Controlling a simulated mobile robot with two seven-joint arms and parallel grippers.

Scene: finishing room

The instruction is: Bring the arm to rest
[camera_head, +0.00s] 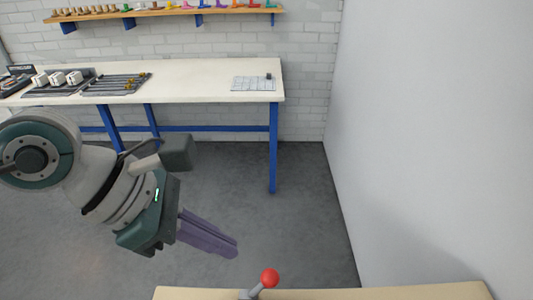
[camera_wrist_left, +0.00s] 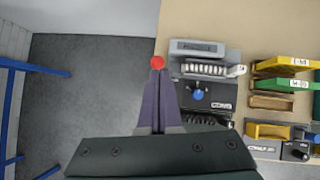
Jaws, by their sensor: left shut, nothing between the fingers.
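My left arm comes in from the left in the head view. Its gripper (camera_head: 230,248) has purple fingers that lie together, shut and empty, pointing down to the right above the floor. In the left wrist view the gripper (camera_wrist_left: 157,75) shows from behind, its fingertips overlapping the picture position of a red ball knob (camera_wrist_left: 157,62). In the head view the red knob (camera_head: 270,278) tops a lever at the near bench, right of and apart from the fingers. My right gripper is in neither view.
A near bench (camera_head: 400,293) crosses the bottom right. In the wrist view it bears a device with a blue knob (camera_wrist_left: 198,94) and yellow and green trays (camera_wrist_left: 285,66). A blue-legged table (camera_head: 190,85) stands against the brick wall. A plain wall (camera_head: 430,130) bounds the right. Open floor (camera_head: 310,220) lies between.

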